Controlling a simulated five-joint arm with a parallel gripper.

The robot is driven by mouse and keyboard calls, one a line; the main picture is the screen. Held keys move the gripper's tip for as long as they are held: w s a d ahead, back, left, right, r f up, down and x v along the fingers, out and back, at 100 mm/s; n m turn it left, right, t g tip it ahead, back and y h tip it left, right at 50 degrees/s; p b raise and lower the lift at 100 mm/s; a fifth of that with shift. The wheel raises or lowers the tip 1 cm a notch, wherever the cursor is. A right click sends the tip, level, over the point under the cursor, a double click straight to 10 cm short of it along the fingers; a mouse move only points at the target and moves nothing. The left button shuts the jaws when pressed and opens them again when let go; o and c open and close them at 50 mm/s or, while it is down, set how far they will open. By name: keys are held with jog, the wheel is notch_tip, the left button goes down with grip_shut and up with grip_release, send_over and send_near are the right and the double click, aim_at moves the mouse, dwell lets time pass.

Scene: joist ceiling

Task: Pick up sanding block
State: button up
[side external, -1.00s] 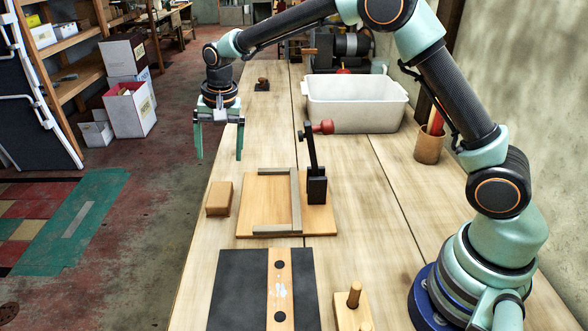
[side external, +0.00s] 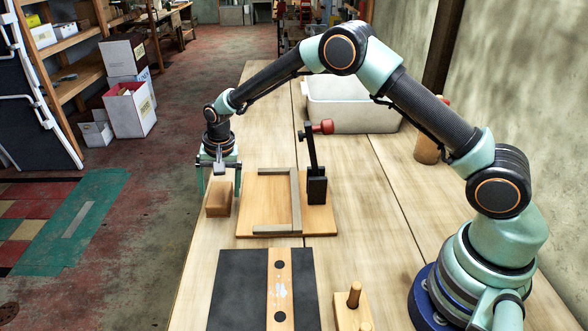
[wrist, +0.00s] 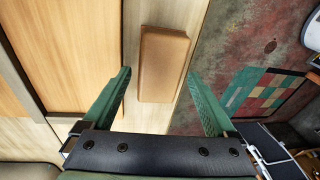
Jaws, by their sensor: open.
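The sanding block (side external: 218,203) is a tan-brown rectangular block lying on the wooden bench near its left edge, just left of the fixture board. In the wrist view the sanding block (wrist: 162,65) shows ahead, between the lines of the two green fingers. My gripper (side external: 220,185) is open and empty, with its fingers pointing down at the block's far end. In the wrist view my gripper (wrist: 160,88) has its fingers spread wider than the block. I cannot tell the exact height of the fingertips above the bench.
A fixture board (side external: 270,215) with grey bars and a black upright clamp (side external: 316,185) stands right of the block. A white tub (side external: 350,115) sits behind. A dark mat (side external: 237,290) and a wooden peg block (side external: 352,312) lie in front. The bench edge drops off at left.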

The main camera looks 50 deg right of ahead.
aim_at(220, 193)
jog(key=shift+f, duration=0.5)
jog(key=c, duration=1.2)
jog(key=shift+r, duration=0.1)
notch_tip(220, 193, up, 20)
jog(key=shift+f, duration=0.1)
jog(key=shift+c, duration=0.2)
